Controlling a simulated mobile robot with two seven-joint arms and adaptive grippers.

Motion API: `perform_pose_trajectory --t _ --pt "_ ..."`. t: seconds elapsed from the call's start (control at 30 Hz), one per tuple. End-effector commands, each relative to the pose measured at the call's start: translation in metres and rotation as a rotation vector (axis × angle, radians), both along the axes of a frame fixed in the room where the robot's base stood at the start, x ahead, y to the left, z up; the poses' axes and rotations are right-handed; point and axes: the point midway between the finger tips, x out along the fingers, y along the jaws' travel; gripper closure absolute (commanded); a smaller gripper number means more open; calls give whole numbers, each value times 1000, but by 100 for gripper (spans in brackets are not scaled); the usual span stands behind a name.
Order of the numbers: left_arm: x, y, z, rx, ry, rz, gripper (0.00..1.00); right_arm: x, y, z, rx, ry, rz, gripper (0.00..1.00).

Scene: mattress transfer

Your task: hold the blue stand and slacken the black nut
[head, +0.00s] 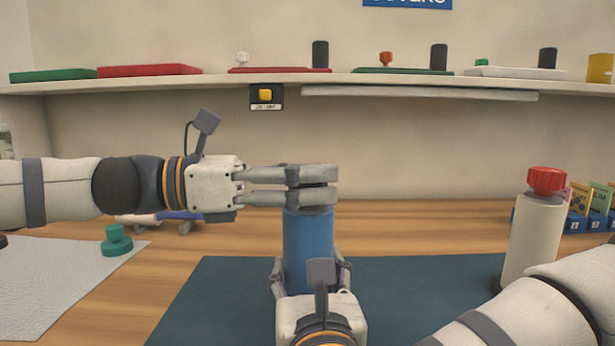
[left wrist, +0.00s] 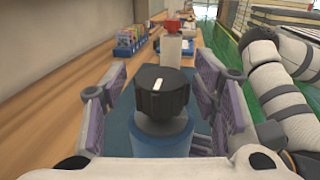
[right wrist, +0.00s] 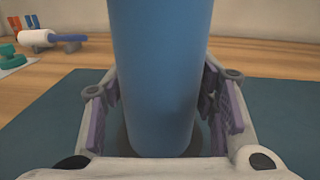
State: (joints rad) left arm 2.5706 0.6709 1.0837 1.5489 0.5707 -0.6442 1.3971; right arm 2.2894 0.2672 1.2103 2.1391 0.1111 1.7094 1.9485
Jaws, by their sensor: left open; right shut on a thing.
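The blue stand (head: 308,240) stands upright on the dark mat (head: 225,285). It fills the middle of the right wrist view (right wrist: 160,70). My right gripper (head: 312,272) is shut on it low down, one finger on each side. The black nut (left wrist: 162,92), ribbed with a white mark on top, sits on the stand in the left wrist view. In the head view the fingers of my left gripper (head: 318,185) mostly hide the nut. The left gripper is open, its fingers on both sides of the nut with gaps between.
A green knob (head: 116,240) lies on a grey cloth (head: 60,290) at left. A shelf (head: 200,84) with lids and small parts runs along the back wall.

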Motion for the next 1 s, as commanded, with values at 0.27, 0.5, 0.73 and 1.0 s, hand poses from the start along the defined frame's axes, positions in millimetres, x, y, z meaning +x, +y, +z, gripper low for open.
perform_pose_trajectory --t 0.27,0.5,0.73,1.0 --pt "0 0 1 0 -1 0 95 0 0 3 3 -7 0 100" --pt "0 0 1 -2 -1 18 95 0 0 3 3 -7 1 100" --pt "0 0 3 -5 -2 127 95 0 1 3 3 -6 2 100" --pt "-2 -3 -1 0 6 353 95 -1 1 2 1 -5 5 100"
